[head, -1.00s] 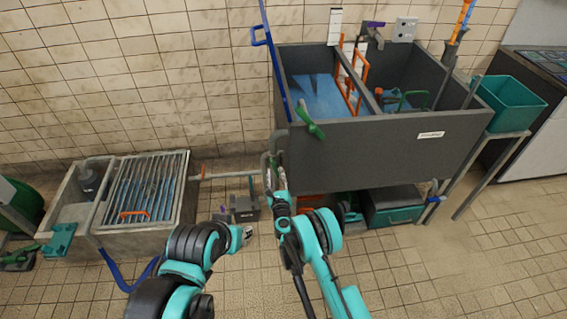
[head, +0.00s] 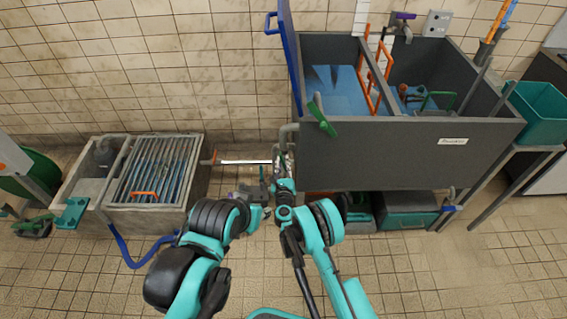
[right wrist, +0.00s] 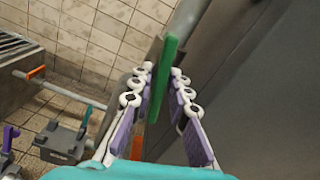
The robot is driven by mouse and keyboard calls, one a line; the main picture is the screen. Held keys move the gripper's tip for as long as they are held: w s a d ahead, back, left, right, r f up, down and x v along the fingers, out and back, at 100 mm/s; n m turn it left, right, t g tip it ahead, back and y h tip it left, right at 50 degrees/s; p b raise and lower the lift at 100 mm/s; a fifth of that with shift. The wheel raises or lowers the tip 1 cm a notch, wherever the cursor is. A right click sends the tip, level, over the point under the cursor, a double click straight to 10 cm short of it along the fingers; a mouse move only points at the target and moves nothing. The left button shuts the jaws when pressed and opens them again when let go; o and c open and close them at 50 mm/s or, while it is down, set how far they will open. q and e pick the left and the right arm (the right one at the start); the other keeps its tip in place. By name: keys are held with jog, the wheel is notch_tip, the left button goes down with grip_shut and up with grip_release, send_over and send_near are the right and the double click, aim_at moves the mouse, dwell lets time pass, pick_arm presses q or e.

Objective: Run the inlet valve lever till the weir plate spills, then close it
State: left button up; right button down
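The grey tank (head: 400,155) stands at the right with blue water in its left compartment (head: 335,88). A divider (head: 383,85), possibly the weir plate, separates it from the right compartment, where some blue shows low down. A green lever (head: 320,116) is tilted at the tank's front left corner. My right gripper (head: 284,158) is below and left of it, fingers up. In the right wrist view its fingers (right wrist: 163,72) are apart, with the green lever (right wrist: 162,80) between them in the picture; contact is unclear. My left gripper (head: 264,212) is low, its fingers too small to read.
A pipe (head: 245,161) with an orange handle (head: 212,157) runs left to a grated basin (head: 155,170). A block with small levers (right wrist: 62,140) sits on the floor. A green bin (head: 545,115) stands right of the tank. Tiled floor is open at the front.

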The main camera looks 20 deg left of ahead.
jog(key=shift+n, duration=0.4)
jog(key=n, duration=0.6)
jog(key=shift+n, duration=0.4)
jog(key=n, duration=0.4)
jog(key=shift+w, duration=0.1)
jog(key=shift+d+n, duration=0.1)
jog(key=shift+n, duration=1.6)
jog(key=c, duration=1.6)
grip_release()
